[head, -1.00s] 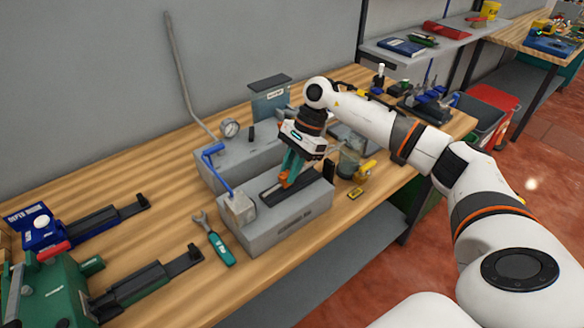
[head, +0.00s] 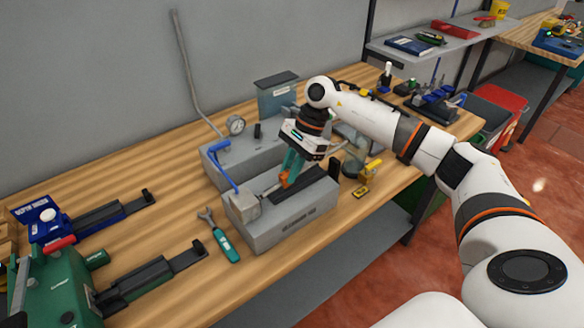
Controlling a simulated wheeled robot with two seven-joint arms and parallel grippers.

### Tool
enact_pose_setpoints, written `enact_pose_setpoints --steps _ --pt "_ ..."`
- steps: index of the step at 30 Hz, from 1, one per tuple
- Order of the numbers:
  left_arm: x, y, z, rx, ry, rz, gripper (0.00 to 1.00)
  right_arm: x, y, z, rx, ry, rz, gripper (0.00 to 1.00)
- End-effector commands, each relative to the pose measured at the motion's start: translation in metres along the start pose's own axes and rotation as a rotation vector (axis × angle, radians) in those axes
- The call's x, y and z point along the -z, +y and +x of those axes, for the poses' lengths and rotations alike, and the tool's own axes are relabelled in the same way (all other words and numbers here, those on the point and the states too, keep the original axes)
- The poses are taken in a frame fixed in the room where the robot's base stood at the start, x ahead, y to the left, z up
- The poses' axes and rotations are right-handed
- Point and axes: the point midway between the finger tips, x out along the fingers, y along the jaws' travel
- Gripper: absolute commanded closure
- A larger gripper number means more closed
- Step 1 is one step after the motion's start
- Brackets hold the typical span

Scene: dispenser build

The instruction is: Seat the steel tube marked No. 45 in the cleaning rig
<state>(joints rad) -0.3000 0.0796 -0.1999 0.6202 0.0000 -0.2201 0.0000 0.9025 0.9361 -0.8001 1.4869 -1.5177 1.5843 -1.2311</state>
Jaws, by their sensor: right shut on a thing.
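The cleaning rig is a grey box (head: 292,228) on the wooden bench. It has a dark channel (head: 308,186) along its top and a small grey block (head: 246,205) with a blue hose at its left end. My right gripper (head: 286,181) points down over the left part of the channel, its orange fingertips shut on a thin, light steel tube (head: 269,190). The tube shows only as a short length between the fingertips and the block. Its marking cannot be read, and I cannot tell whether its end touches the block. My left gripper is not in view.
A grey unit with a gauge (head: 236,126) stands behind the rig. A green-handled wrench (head: 226,244) lies to its left. A yellow item (head: 370,171) and a glass container (head: 354,160) stand close on the right. A blue device (head: 47,222) and a green one (head: 60,285) are at far left.

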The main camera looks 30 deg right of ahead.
Motion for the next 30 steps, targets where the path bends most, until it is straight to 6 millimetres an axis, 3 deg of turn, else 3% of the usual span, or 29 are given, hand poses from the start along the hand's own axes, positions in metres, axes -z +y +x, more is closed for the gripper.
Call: enact_pose_setpoints --steps 21,22,25,26,30 --pt "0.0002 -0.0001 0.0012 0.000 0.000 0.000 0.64 0.0093 -0.0001 0.0046 0.000 0.002 -0.002 1.00" --pt "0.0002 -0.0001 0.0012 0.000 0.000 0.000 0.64 0.0094 -0.0001 0.0046 0.000 0.002 -0.002 0.78" --pt "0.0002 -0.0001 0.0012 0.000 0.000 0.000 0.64 0.0092 -0.0001 0.0047 0.001 0.002 -0.002 0.61" --pt "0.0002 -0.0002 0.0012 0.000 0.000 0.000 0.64 0.0091 -0.0001 0.0046 0.000 0.002 -0.002 0.57" --pt "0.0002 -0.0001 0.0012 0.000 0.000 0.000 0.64 0.0086 -0.0001 0.0043 0.000 0.001 -0.001 0.56"
